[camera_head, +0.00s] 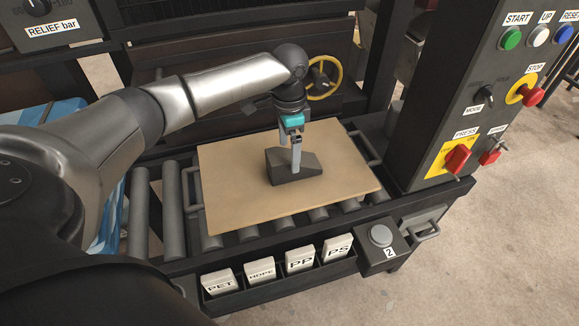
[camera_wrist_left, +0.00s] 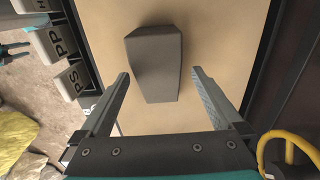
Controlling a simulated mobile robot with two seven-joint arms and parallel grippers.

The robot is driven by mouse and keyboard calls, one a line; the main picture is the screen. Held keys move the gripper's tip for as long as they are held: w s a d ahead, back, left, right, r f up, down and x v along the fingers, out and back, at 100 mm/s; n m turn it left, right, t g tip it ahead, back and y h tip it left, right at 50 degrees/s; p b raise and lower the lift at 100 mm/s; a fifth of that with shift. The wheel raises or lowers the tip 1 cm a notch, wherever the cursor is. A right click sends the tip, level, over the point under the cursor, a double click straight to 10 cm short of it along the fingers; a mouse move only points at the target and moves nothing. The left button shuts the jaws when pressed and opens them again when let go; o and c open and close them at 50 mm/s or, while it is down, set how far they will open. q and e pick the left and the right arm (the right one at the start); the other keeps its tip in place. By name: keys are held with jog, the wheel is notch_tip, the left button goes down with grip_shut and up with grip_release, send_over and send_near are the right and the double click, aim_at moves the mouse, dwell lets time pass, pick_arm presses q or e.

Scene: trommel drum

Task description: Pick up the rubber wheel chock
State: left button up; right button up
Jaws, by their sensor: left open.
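The rubber wheel chock (camera_head: 306,164) is a dark grey wedge-like block lying on a tan board (camera_head: 235,196) in the head view. In the left wrist view the chock (camera_wrist_left: 154,62) lies between the lines of the two fingers, mostly ahead of the tips. My left gripper (camera_head: 291,163) points down at the chock, and one finger overlaps it in the head view. Whether a finger touches the chock cannot be told.
The board lies on a roller conveyor (camera_head: 142,213) with grey side handles. Labelled blocks (camera_head: 260,273) stand along the front. A control panel (camera_head: 487,100) with buttons and switches rises at the right. A yellow handwheel (camera_head: 324,77) is behind the gripper. The board around the chock is bare.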

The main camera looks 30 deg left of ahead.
aim_at(289, 156)
pick_arm(q)
jog(key=shift+f, duration=0.35)
notch_tip(289, 156, down, 4)
jog(key=shift+s+d+r+b, duration=0.1)
jog(key=shift+s+r+b, duration=0.1)
jog(key=shift+b, duration=0.7)
jog(key=shift+w+f, duration=0.1)
jog(key=shift+f, duration=0.4)
jog(key=shift+c, duration=0.2)
pick_arm(e)
jog(key=shift+w+d+f, duration=0.8)
jog(key=shift+w+f, duration=0.1)
jog(key=shift+w, duration=0.15)
pick_arm(q)
grip_shut()
pick_arm(e)
jog(key=shift+s, duration=0.1)
